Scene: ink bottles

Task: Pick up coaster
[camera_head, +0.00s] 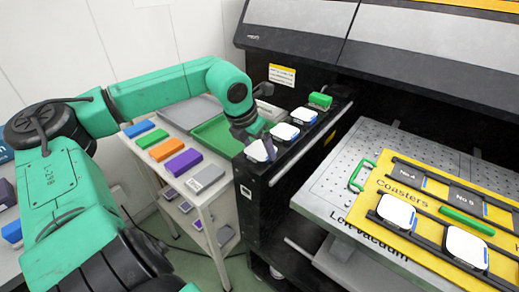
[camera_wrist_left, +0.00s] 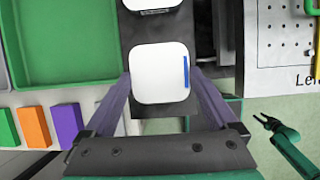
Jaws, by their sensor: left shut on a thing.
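My left gripper (camera_head: 260,143) is shut on a white rounded-square coaster (camera_head: 258,152) at the near end of the row on the black printer ledge. In the left wrist view the coaster (camera_wrist_left: 158,72), with a blue strip along its right side, lies between the two purple-grey fingers, one at each side edge. I cannot tell whether it is clear of the ledge. Two more white coasters, a middle one (camera_head: 284,132) and a far one (camera_head: 304,116), lie farther along the ledge. My right gripper (camera_wrist_left: 270,124) shows small at the right of the left wrist view, its prongs apart and empty.
A yellow coaster board (camera_head: 376,212) on the perforated printer bed (camera_head: 340,168) holds two white coasters. A white cart with a green tray (camera_head: 218,136) and coloured blocks stands left of the ledge. A green block (camera_head: 320,100) sits at the ledge's far end.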

